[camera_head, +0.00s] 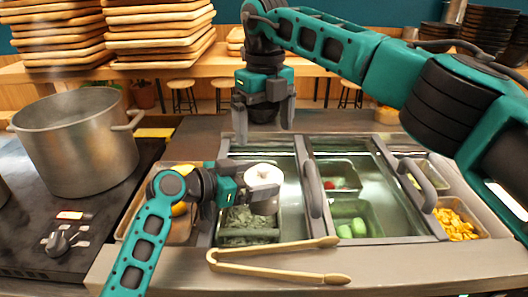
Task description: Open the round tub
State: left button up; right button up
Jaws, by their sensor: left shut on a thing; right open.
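A small round white thing (263,173), which looks like the round tub, is at my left gripper (266,191), above the left side of the steel topping counter. My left gripper is shut on it, with a grey finger across its front. A small dark mark shows on its top. Its lower part is hidden by the gripper, and I cannot tell a lid from the body. My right gripper (263,122) points down, open and empty, behind and above the tub, apart from it.
A bin of grey-green topping (248,222) lies below my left gripper. Wooden tongs (275,267) rest on the front edge. Glass covers with grey handles (313,190) span the bins. A large steel pot (75,145) stands left on the stove.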

aim_at(265, 167)
jog(key=shift+n, duration=0.5)
notch_tip(265, 167, down, 11)
jog(key=shift+s+r, duration=0.1)
jog(key=c, duration=0.9)
pick_arm(q)
jog(key=shift+a+f, duration=0.1)
jog(key=shift+f, duration=0.3)
pick_arm(e)
jog(key=shift+o, duration=0.2)
jog(key=shift+a+r, duration=0.1)
jog(key=shift+r, duration=1.1)
pick_arm(q)
jog(key=shift+r, duration=0.1)
pick_arm(e)
grip_shut()
pick_arm(q)
jog(key=shift+s, duration=0.1)
